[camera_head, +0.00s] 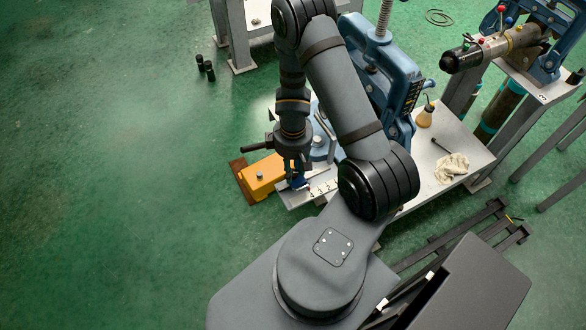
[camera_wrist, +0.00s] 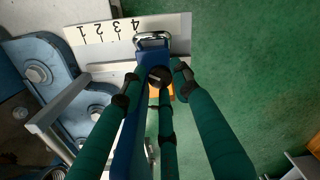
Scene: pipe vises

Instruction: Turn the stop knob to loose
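In the wrist view a small round dark knob (camera_wrist: 160,76) sits on a blue stop (camera_wrist: 130,140), beside a metal scale (camera_wrist: 108,33) marked with numbers. I take this to be the stop knob. My gripper (camera_wrist: 160,72) has three green fingers with dark joints, and their tips sit close around the knob. I cannot tell whether they touch it. In the head view my gripper (camera_head: 298,175) points down at the near left end of the vise bench, over the scale (camera_head: 322,190). The knob is hidden there by my gripper and arm.
A blue pipe vise (camera_head: 405,75) stands on the grey bench (camera_head: 460,145), with an oil bottle (camera_head: 426,115) and a cloth (camera_head: 452,168). A yellow box (camera_head: 262,176) is left of the bench. Another vise (camera_head: 545,50) holds a pipe at the right. Green floor at left is mostly free.

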